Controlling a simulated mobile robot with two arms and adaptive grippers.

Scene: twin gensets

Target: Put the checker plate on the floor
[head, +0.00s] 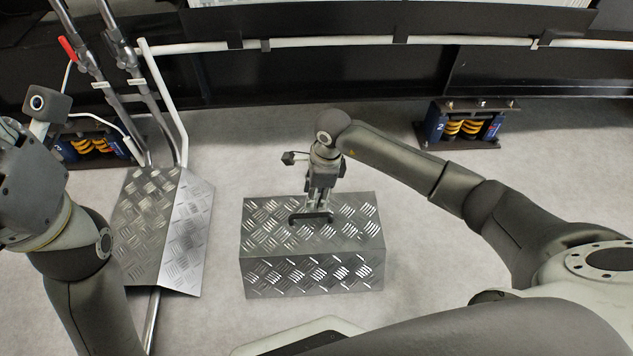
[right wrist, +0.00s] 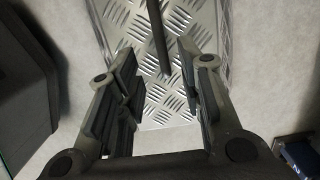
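The checker plate (head: 345,240), a bent silver cover with a raised tread pattern, stands on the grey floor in the middle of the head view. A dark bar handle (head: 311,218) is on its top face. My right gripper (head: 318,208) is directly above this handle, pointing down. In the right wrist view its fingers (right wrist: 158,62) are apart, with the handle (right wrist: 158,35) showing between them and a gap on each side.
A second checker plate cover (head: 160,225) stands at left, at the foot of metal pipes (head: 120,80) with a red lever (head: 67,48). Spring mounts (head: 465,124) sit under a dark frame at the back. Bare floor (head: 445,200) lies right of the middle plate.

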